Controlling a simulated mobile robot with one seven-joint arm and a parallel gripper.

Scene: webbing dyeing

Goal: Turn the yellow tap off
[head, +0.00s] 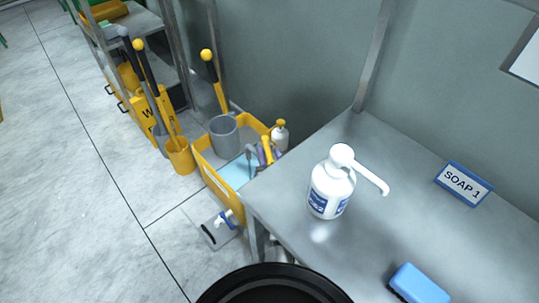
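I cannot make out a yellow tap in the head view. My gripper is not in view, so its state and its place relative to the tap are hidden from me.
A steel table (370,235) fills the right, bearing a white pump bottle (329,190), a SOAP 1 sign (464,184) and a blue sponge (418,284). Left of it is a yellow bin (215,182) with cleaning items and a grey bucket (224,133). Floor (60,200) is open at left.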

